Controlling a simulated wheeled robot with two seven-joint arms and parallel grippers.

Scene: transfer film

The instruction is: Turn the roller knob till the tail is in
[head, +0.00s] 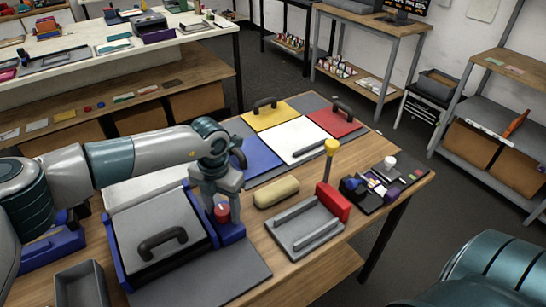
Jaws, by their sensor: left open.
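The roller machine has a grey lid (150,222) with a dark handle (162,243) and blue side frames. A red knob (221,213) sits at its right side, on a blue block (229,234). My left gripper (220,206) points down over the red knob, with its open fingers around or just beside it; I cannot tell whether they touch it. A pale sheet (140,188) shows behind the lid, partly hidden by my left arm. I cannot make out a film tail for certain. My right gripper is out of view; only part of my right arm shows at lower right.
Right of the machine lie a tan roll (276,192), a grey tray (305,228) and a red block (332,201) beside a yellow-topped post (331,146). Blue, yellow, white and red panels lie behind. A grey bin (82,285) stands at front left.

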